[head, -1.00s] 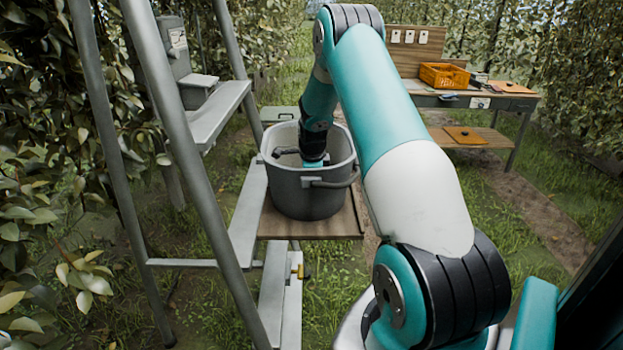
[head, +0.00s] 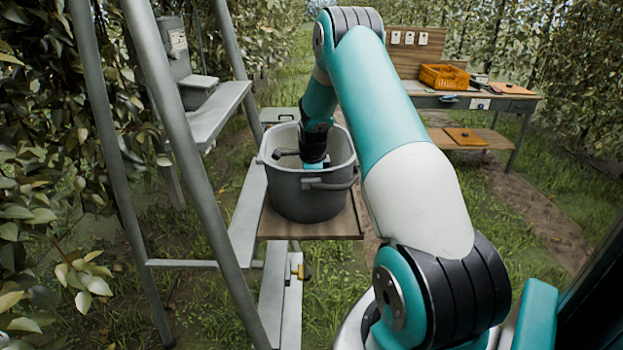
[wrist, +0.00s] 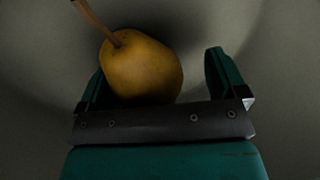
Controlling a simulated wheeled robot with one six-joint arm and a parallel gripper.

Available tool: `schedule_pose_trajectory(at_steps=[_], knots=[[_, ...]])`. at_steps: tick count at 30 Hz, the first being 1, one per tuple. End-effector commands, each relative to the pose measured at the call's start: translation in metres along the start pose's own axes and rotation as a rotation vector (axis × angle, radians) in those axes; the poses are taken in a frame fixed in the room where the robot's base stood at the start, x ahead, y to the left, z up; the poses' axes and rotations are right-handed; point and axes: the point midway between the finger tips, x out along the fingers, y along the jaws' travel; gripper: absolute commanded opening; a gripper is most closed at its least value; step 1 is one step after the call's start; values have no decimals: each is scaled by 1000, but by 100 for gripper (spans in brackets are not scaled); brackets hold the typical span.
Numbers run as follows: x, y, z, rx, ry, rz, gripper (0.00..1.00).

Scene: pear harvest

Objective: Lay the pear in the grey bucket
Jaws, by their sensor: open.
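The grey bucket (head: 308,198) stands upright on a wooden board on the ladder. My arm reaches down into it, and my gripper is hidden inside the bucket in the head view. In the wrist view my gripper (wrist: 165,85) is open, its two teal fingers apart. The yellow-brown pear (wrist: 140,70) with its brown stem lies by the left finger, partly between the fingers, with a gap to the right finger. The pale inside of the bucket (wrist: 285,80) surrounds it. Whether the pear touches the left finger I cannot tell. The pear does not show in the head view.
The grey ladder (head: 172,150) stands to the left of the bucket. The wooden board (head: 340,225) carries the bucket. A workbench (head: 470,95) with an orange crate (head: 443,76) stands at the back right. Leafy hedges line both sides, with grass between.

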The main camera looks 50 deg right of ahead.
Motion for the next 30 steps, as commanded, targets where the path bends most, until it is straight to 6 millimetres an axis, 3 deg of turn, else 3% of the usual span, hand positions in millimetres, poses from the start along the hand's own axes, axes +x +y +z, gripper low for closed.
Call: schedule_pose_trajectory(at_steps=[5,21,30], knots=[[-7,4,0,-1,2,9,95],[-135,1,0,-1,-1,-4,95],[-172,0,0,-1,0,-1,95]])
